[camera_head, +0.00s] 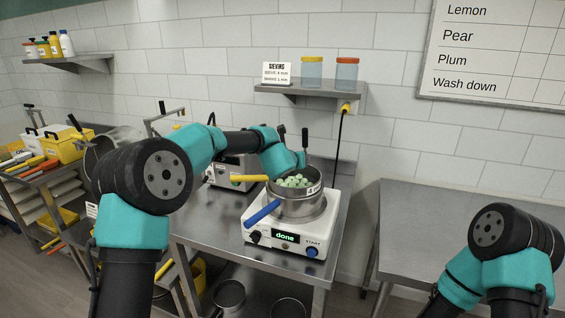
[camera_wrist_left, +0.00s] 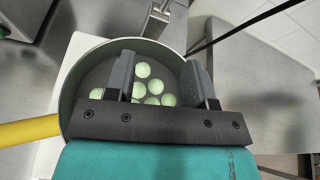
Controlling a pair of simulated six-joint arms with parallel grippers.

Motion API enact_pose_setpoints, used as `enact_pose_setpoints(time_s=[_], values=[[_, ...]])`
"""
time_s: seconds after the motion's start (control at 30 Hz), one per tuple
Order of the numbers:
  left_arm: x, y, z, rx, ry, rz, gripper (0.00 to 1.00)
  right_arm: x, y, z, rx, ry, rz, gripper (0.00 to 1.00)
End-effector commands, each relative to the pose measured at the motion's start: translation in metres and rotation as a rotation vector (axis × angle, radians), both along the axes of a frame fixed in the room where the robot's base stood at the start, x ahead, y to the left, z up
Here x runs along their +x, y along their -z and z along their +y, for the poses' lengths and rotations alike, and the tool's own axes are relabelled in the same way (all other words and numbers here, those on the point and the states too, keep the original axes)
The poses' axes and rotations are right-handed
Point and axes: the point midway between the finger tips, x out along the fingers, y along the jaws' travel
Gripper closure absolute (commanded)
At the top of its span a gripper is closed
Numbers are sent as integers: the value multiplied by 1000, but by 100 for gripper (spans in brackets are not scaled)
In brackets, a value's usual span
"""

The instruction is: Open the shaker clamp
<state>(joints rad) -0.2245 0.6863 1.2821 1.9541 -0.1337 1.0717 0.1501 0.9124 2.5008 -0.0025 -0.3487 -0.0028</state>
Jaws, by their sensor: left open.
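Dark upright handles (camera_head: 304,138) rise behind the pan; I cannot tell which belongs to the clamp. My left gripper (camera_wrist_left: 160,80) is open and empty over the pan in the left wrist view, its fingers on either side of some gummies. A metal bracket (camera_wrist_left: 156,18) shows beyond the pan rim. My right gripper is out of view.
Another machine (camera_head: 234,172) stands behind left of the shaker. A shelf (camera_head: 310,90) with two jars hangs above, a black cable running down from it. The steel table at right (camera_head: 460,220) is clear. Carts with yellow bins (camera_head: 66,150) stand at left.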

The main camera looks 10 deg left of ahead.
Motion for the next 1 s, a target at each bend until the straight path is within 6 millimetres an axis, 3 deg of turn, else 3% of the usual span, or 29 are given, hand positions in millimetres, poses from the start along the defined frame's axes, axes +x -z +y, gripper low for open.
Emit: enact_pose_setpoints(time_s=[0.7,1.0], values=[[-100,-44,25,0,0,-3,50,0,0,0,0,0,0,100],[-122,-52,30,0,-1,-1,50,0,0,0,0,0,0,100]])
